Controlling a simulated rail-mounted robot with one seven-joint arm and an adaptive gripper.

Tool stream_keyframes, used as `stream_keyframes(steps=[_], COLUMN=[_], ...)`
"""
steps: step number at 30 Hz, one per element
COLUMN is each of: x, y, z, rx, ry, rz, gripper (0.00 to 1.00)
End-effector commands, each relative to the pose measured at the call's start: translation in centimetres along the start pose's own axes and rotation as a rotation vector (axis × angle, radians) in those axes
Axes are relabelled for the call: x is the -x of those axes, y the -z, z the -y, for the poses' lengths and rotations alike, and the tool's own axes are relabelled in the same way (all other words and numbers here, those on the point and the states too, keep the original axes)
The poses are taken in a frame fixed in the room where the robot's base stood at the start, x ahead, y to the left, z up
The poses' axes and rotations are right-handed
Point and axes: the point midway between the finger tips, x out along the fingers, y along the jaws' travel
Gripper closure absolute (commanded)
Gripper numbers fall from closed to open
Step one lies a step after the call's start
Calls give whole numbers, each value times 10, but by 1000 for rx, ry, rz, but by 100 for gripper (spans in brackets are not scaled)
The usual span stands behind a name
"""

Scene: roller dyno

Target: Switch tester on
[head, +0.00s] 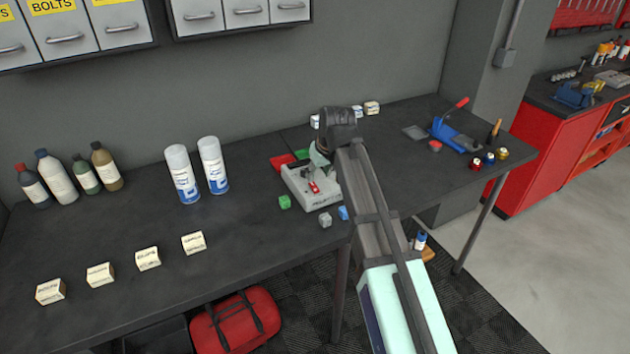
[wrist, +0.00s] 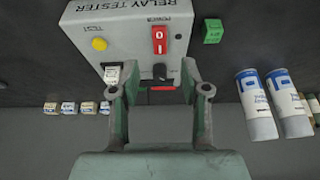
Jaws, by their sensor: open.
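The relay tester (head: 303,191) is a light grey box on the dark workbench, just left of my arm in the head view. In the wrist view, the tester (wrist: 130,29) shows its labelled top face, with a red rocker switch (wrist: 160,40), a black knob (wrist: 160,72) and a yellow button (wrist: 99,43). A small white block (wrist: 112,75) sits at its edge by my left finger. My gripper (wrist: 160,90) is open and empty, its fingers apart by the tester's edge, with the knob and switch lined up between them. The head view mostly hides my gripper behind my arm.
A green cube (head: 285,202), a grey cube (head: 325,220) and a blue cube (head: 343,213) lie around the tester. A red tray (head: 283,162) is behind it. Two spray cans (head: 182,174) stand to the left. Bare bench lies between cans and tester.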

Motion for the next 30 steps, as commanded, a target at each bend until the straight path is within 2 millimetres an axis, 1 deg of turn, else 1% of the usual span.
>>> stream_keyframes(steps=[3, 6, 12, 18, 26, 29, 30], x=[-20, -35, -56, -65, -66, -66, -66], y=[0, 0, 0, 0, 0, 0, 0], z=[0, 0, 0, 0, 0, 0, 0], rx=[0, 0, 0, 0, 0, 0, 0], ry=[1, 0, 0, 0, 0, 0, 0], rz=[3, 3, 1, 0, 0, 0, 0], gripper=[54, 54, 54, 54, 54, 86, 100])
